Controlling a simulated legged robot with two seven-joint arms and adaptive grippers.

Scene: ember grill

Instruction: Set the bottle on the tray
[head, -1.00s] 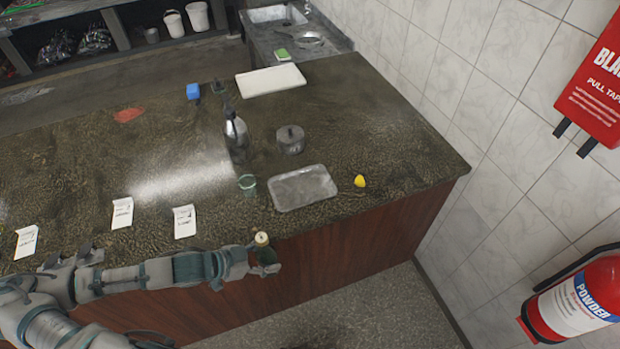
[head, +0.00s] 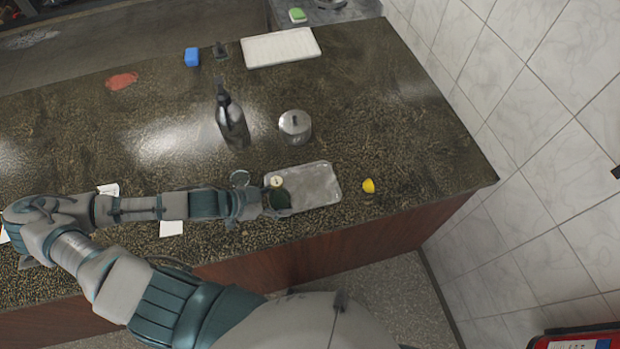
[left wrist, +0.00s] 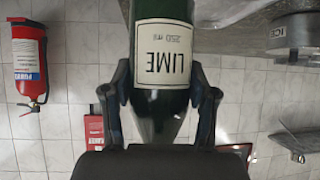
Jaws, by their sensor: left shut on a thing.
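My left gripper (head: 262,204) is shut on a dark green bottle (head: 279,199) with a pale cap. In the left wrist view the bottle (left wrist: 163,75) sits between both fingers, and its white label reads LIME. In the head view the bottle overlaps the left part of the grey metal tray (head: 318,184). I cannot tell whether the bottle touches the tray. The tray lies near the counter's front edge and its left end is partly hidden by the gripper and bottle. My right gripper is not in view.
A small glass (head: 239,179) stands just behind the left gripper. A dark spray bottle (head: 232,125) and a lidded metal pot (head: 295,125) stand behind the tray. A yellow lemon piece (head: 369,186) lies right of it. The counter's right side is clear.

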